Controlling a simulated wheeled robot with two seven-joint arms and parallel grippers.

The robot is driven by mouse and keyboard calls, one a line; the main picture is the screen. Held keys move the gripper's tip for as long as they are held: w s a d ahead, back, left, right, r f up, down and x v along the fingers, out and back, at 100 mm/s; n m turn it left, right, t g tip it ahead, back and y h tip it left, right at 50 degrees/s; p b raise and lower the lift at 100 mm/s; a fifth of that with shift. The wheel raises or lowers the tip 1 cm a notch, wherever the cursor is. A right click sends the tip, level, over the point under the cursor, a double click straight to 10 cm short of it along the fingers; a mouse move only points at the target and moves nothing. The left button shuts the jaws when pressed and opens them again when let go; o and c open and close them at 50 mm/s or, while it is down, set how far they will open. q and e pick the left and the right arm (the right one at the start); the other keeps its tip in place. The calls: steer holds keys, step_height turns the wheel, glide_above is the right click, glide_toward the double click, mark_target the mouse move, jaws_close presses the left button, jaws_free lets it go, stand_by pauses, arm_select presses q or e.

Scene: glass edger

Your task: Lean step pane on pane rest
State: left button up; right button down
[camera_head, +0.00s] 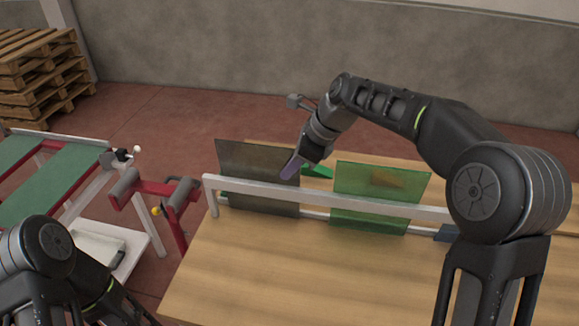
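The pane rest (320,194) is a long pale rail on short legs, set on the wooden table. I cannot tell which one is the step pane. My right gripper (293,166) points down at the dark pane's right edge, with a purplish finger showing. Whether it touches or grips the pane is unclear. My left arm shows at the bottom left, but its gripper is out of view.
A small bright green piece (317,171) lies behind the rail near my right gripper. A dark blue block (446,233) sits by the rail's right part. A red-framed conveyor with green belts (48,185) stands left. The table's front is clear.

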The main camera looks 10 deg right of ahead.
steer(key=c, duration=2.1)
jaws_free()
steer(key=shift+f, duration=0.1)
steer(key=o, duration=0.6)
steer(key=shift+c, duration=0.2)
steer(key=shift+f, duration=0.15)
